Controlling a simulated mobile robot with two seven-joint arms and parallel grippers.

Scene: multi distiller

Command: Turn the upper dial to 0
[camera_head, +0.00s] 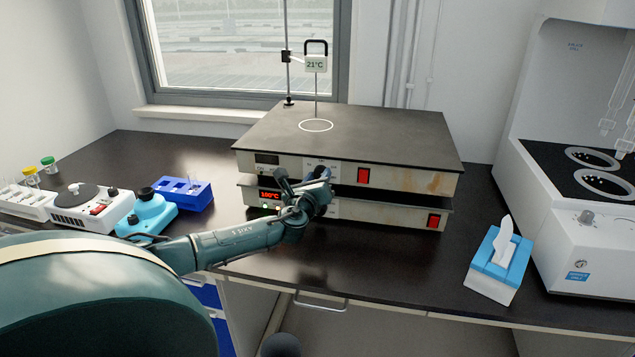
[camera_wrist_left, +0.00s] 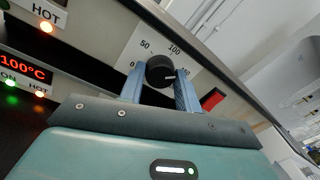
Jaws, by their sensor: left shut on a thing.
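The upper dial (camera_wrist_left: 160,72) is a round black knob on a light scale plate marked 0, 50 and 100. Its pale pointer mark points right, away from the 0. My left gripper (camera_wrist_left: 161,88) is shut on it, one blue finger on each side. In the head view my left gripper (camera_head: 322,178) is at the front of the upper hot plate (camera_head: 350,135) and covers the dial. The lower hot plate (camera_head: 385,211) sits beneath, with a red 100°C display (camera_head: 270,195). My right gripper is not in view.
Red switches are on the upper (camera_head: 364,176) and lower hot plate fronts. A rod stand (camera_head: 289,70) and a 21°C sensor (camera_head: 316,64) rise above. A blue device (camera_head: 148,213) stands left, a tissue box (camera_head: 497,267) right. The counter front between is clear.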

